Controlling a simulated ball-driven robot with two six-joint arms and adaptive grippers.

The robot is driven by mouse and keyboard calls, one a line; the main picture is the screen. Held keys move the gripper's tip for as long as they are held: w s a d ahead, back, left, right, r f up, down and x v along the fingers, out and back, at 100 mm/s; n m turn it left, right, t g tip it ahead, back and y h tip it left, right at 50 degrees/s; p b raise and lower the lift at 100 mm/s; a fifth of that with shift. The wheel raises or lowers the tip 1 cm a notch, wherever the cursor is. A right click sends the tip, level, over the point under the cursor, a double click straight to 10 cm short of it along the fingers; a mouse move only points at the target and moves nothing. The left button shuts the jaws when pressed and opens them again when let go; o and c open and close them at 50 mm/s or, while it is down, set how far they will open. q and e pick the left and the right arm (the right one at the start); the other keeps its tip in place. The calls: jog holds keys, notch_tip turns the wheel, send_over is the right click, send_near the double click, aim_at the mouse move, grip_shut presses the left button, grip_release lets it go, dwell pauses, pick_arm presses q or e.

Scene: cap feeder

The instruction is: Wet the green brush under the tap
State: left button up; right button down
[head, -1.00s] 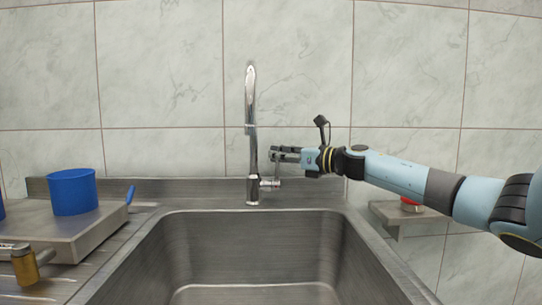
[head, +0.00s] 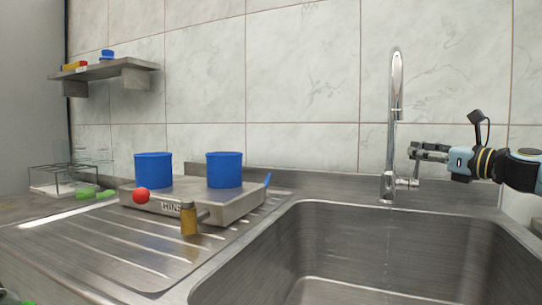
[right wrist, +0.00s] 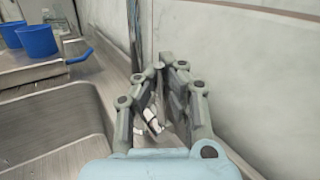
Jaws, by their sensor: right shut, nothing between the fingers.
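The chrome tap (head: 396,85) stands upright behind the sink, with its small lever (head: 406,183) low on its right side. My right gripper (head: 413,152) is shut and empty, just right of the tap's column and above the lever. In the right wrist view its fingers (right wrist: 166,62) come together near the tap column (right wrist: 133,35). A white and dark piece shows past the fingers there. A small green object (head: 84,193), perhaps the green brush, lies at the far left of the drainboard; its shape is too small to tell.
The sink basin (head: 330,235) is empty. A wire rack (head: 50,181) and wall shelf (head: 110,70) are left.

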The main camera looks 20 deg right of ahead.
jog(key=c, duration=2)
grip_release()
jog(key=shift+f, duration=0.1)
jog(key=o, duration=0.6)
jog(key=shift+s, duration=0.15)
notch_tip(320, 180, up, 10)
jog(key=shift+r, duration=0.1)
